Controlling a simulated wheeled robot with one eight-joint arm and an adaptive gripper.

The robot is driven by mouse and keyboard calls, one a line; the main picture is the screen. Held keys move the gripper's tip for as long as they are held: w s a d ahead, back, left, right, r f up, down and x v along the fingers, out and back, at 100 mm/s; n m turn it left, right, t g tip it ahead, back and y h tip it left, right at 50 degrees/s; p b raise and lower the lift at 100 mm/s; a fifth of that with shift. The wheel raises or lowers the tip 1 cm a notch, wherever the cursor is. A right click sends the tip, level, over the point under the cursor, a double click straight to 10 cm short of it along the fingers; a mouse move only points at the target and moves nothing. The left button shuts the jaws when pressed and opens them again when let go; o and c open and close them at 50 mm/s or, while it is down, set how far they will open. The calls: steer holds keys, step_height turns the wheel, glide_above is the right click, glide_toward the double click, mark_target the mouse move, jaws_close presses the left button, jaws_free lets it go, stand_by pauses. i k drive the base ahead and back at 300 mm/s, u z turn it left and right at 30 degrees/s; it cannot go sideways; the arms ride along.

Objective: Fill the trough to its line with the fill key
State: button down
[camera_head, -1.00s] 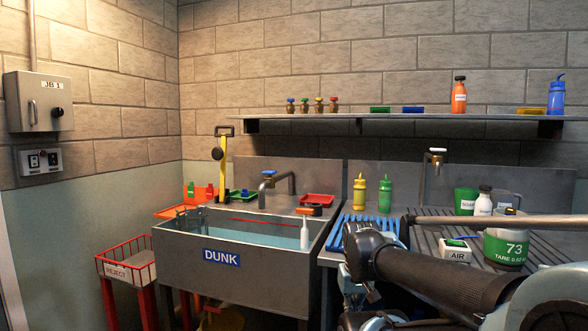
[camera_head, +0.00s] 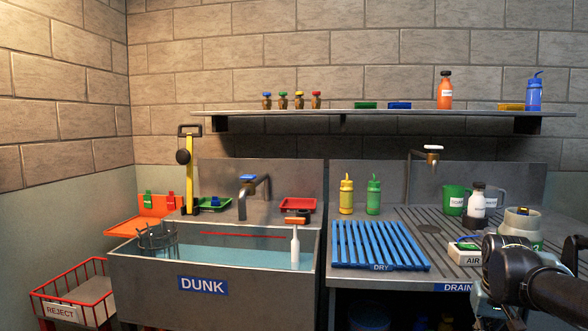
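The trough (camera_head: 135,283), a grey steel basin labelled DUNK, stands at left centre and holds bluish water (camera_head: 262,252). A thin red line (camera_head: 242,234) runs along its inner back wall, above the water surface. A spout with a blue top (camera_head: 248,180) rises behind the basin. I cannot tell which object is the fill key. Dark links of my arm show at the lower right, well right of the trough; I can make out no gripper fingers.
A wire basket (camera_head: 158,238) sits at the trough's left end. A red REJECT basket (camera_head: 78,293) stands lower left. A blue DRY rack (camera_head: 380,245) and bottles occupy the right counter. The shelf (camera_head: 380,116) carries several coloured-top valves, bottles and small trays.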

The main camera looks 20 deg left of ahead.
mark_target(247, 178)
steer(key=z, duration=1.45)
steer(key=k, duration=2.35)
steer(key=u, duration=1.8)
steer(key=i, duration=0.4)
steer(key=u, duration=0.2)
